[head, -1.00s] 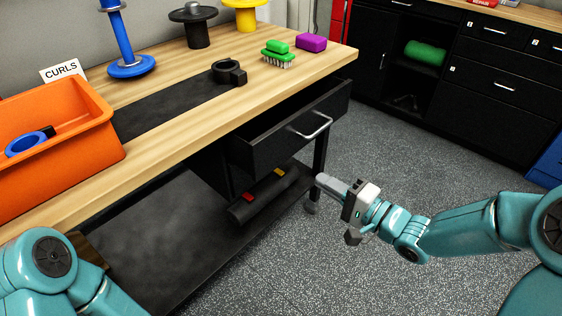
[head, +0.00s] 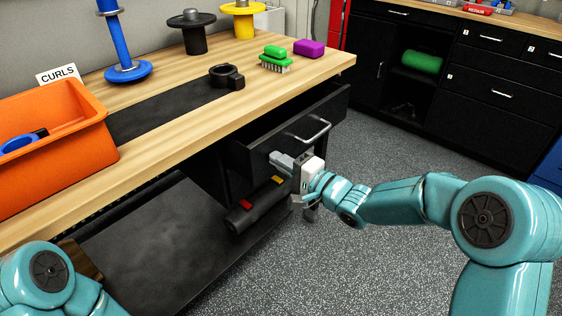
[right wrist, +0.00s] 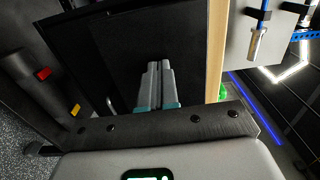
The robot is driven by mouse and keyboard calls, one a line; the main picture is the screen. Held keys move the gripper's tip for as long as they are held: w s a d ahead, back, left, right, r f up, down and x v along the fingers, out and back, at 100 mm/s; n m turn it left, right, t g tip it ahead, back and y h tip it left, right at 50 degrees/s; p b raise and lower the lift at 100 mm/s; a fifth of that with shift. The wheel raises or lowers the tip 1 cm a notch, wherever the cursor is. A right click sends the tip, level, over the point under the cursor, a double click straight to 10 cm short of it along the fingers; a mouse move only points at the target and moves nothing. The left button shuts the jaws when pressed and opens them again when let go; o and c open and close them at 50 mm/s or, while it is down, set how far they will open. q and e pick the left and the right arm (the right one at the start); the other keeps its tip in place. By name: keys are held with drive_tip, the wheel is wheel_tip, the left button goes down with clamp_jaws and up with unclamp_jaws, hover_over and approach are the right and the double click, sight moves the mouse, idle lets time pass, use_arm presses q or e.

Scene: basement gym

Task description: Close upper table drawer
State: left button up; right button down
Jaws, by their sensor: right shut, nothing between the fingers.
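The black upper drawer (head: 328,115) stands pulled out from under the wooden-topped table (head: 190,120). Its silver bar handle (head: 318,137) is on the front face. My right gripper (head: 275,158) is shut and empty, at the lower part of the drawer front, below and left of the handle. I cannot tell whether it touches the front. In the right wrist view the closed fingers (right wrist: 158,68) point at the dark drawer front (right wrist: 115,45). My left gripper is out of view; only part of my left arm shows at lower left.
An orange bin (head: 60,150), a black clamp-like ring (head: 226,77), a green brush (head: 275,58) and a purple block (head: 309,48) are on the tabletop. A dark roll with coloured tabs (head: 250,212) lies on the lower shelf (head: 150,250). The speckled floor to the right is open.

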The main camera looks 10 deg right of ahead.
drive_tip(key=p+x, duration=0.4)
drive_tip(key=x, duration=0.6)
drive_tip(key=shift+r, duration=0.1)
drive_tip(key=shift+w+a+r, duration=0.15)
